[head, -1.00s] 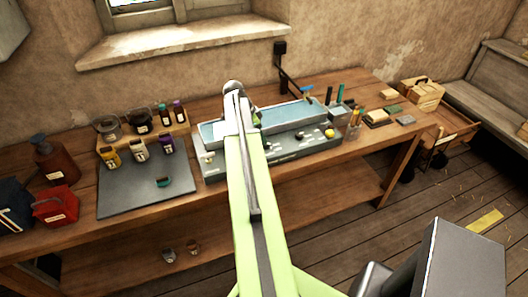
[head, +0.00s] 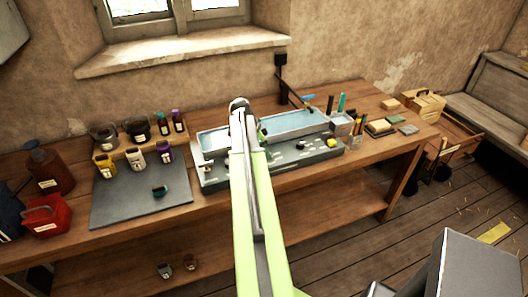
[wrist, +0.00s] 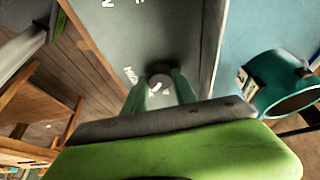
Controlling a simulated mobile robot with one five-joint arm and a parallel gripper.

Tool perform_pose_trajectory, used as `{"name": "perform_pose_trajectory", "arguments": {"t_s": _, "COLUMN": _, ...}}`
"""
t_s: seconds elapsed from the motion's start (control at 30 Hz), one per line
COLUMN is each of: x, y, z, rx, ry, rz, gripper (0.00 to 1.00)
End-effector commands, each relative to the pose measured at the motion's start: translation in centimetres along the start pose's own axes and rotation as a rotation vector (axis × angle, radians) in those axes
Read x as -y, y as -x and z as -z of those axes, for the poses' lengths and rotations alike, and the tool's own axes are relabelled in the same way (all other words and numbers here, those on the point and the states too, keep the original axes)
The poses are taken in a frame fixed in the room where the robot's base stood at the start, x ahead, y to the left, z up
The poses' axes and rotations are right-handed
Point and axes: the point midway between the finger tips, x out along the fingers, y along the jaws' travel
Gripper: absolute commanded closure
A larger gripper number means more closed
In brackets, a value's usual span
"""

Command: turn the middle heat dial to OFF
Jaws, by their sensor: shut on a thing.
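The grey press panel (head: 318,157) runs along the front of the bench. In the wrist view, a small round grey dial (wrist: 159,80) with a white mark stands on the panel's grey face (wrist: 165,30). My gripper (wrist: 160,88) has its two teal fingers on either side of this dial, shut on it. In the head view my green arm hides the gripper and the held dial.
A blue-topped trough (head: 295,123) lies behind the panel. A teal round container (wrist: 283,82) with a tag is close on the right in the wrist view. A dark mat (head: 125,205), small bottles (head: 165,152) and a red can (head: 45,215) stand left.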

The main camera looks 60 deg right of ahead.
Motion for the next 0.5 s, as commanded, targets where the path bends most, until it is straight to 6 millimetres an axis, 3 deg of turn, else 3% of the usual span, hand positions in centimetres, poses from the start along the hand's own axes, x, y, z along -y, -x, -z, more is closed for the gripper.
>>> {"name": "perform_pose_trajectory", "arguments": {"t_s": 0.5, "x": -0.12, "y": 0.0, "z": 0.03, "rx": 0.0, "ry": 0.118, "rz": 0.053, "gripper": 1.0}}
